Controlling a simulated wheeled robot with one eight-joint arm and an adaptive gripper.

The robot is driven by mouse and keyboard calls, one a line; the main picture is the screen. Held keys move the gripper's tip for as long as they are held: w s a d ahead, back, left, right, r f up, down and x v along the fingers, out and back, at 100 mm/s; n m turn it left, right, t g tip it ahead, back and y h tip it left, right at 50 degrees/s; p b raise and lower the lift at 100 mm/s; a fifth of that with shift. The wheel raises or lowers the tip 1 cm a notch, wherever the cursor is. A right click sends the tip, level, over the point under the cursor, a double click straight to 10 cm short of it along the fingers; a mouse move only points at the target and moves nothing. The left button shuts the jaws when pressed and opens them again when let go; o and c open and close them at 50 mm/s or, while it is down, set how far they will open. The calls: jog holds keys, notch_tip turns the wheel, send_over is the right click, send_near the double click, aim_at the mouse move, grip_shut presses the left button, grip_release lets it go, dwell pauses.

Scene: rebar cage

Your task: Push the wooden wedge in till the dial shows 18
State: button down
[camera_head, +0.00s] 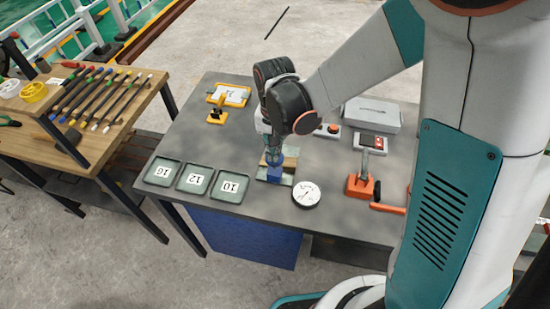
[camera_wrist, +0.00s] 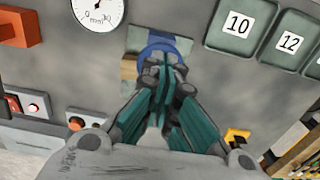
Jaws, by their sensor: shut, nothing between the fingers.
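My gripper (camera_head: 273,159) points down over the small fixture near the table's front edge. In the wrist view its fingers (camera_wrist: 165,62) are together and empty, in front of a blue part (camera_wrist: 153,48). The blue part also shows in the head view (camera_head: 274,174), on a pale grey-green plate. The wooden wedge (camera_wrist: 129,67) shows as a light brown piece beside the fingers, partly hidden; it also shows in the head view (camera_head: 291,161). I cannot tell whether the fingers touch it. The round white dial (camera_head: 306,194) lies just right of the fixture. Its upper part is cut off in the wrist view (camera_wrist: 97,12); its reading is not legible.
Trays marked 16 (camera_head: 163,171), 12 (camera_head: 194,178) and 10 (camera_head: 229,186) line the front left. An orange clamp-like tool (camera_head: 363,187) stands right of the dial. A pale box (camera_head: 372,114) and a yellow-framed board (camera_head: 229,95) are farther back.

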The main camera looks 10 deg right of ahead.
jog(key=shift+f+b, duration=0.4)
jog(key=shift+f, duration=0.15)
jog(key=shift+r, duration=0.1)
dwell(0.3)
jog(key=shift+r+p, duration=2.3)
jog(key=shift+r, duration=1.2)
jog(key=shift+d, duration=0.1)
jog(key=shift+w+d+r, duration=0.1)
jog(key=shift+d, duration=0.15)
jog(key=s+d+r+n+t+b, duration=0.3)
jog(key=s+d+t+b, duration=0.4)
jog(key=s+d+b, duration=0.5)
jog(key=shift+s+d+r+n, duration=0.4)
jog(key=shift+s+d+n, duration=0.15)
jog(key=shift+d, duration=0.25)
